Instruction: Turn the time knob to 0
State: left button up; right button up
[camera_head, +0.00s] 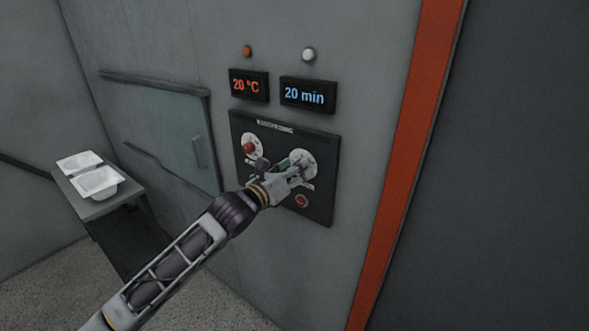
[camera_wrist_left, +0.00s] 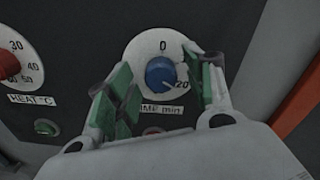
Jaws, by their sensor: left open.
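The time knob (camera_wrist_left: 161,73) is blue on a white round dial marked 0 at the top and 20 at the lower right. Its pointer lies toward the 20 in the left wrist view. In the head view the dial (camera_head: 303,160) is partly covered by my gripper. The time display (camera_head: 304,94) reads 20 min in blue. My left gripper (camera_wrist_left: 160,88) is open, its green-padded fingers on either side of the knob with gaps visible. In the head view my left gripper (camera_head: 292,168) is at the panel. My right gripper is not in view.
The black control panel (camera_head: 318,207) also holds a red heat knob (camera_head: 249,148) and a red button (camera_head: 301,201). A display (camera_head: 248,86) reads 20 °C. A hatch door (camera_head: 165,130) is left of the panel. White tubs (camera_head: 97,182) sit on a table.

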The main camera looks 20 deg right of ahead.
pick_arm(q)
jog(key=shift+c, duration=0.4)
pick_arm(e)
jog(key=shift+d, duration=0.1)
pick_arm(q)
jog(key=c, duration=0.9)
jog(key=shift+c, duration=0.2)
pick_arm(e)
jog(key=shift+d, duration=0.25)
pick_arm(q)
jog(key=shift+n+p, duration=0.3)
jog(key=shift+n, duration=0.3)
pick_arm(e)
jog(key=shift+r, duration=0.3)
pick_arm(q)
jog(key=shift+f+n+p, duration=0.15)
jog(key=shift+n+p, duration=1.75)
jog(key=shift+n, duration=3.8)
jog(key=shift+f+n+p, duration=0.15)
jog(key=shift+n+p, duration=1.7)
jog(key=shift+n, duration=3.85)
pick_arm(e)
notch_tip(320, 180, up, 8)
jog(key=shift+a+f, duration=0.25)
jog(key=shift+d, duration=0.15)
